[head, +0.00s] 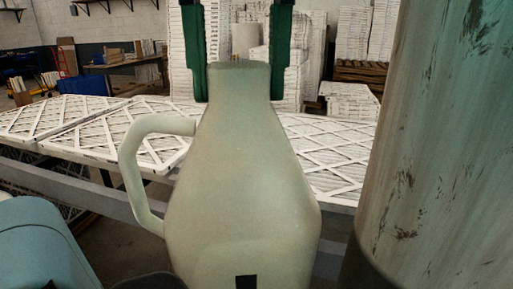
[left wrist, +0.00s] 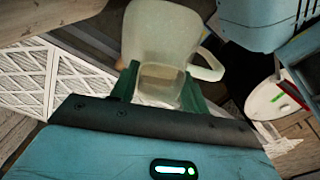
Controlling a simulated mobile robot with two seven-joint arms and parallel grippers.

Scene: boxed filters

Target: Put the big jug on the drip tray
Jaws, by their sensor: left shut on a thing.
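The big jug (head: 242,185), pale grey-green with a looped handle on its left, fills the middle of the head view and looks roughly upright. My left gripper (head: 243,97) has its two green fingers on either side of the jug's narrow neck and is shut on it. In the left wrist view, the jug (left wrist: 165,38) sits between the green fingers of the left gripper (left wrist: 157,94), its handle to the right. The jug's bottom is cut off in the head view. I cannot make out the drip tray. My right gripper is not in view.
White lattice-faced filters (head: 80,118) lie flat on a table behind the jug. Tall stacks of white filters (head: 352,38) stand farther back. A wooden bench (head: 125,68) is at the back left. A large worn surface blocks the right of the head view.

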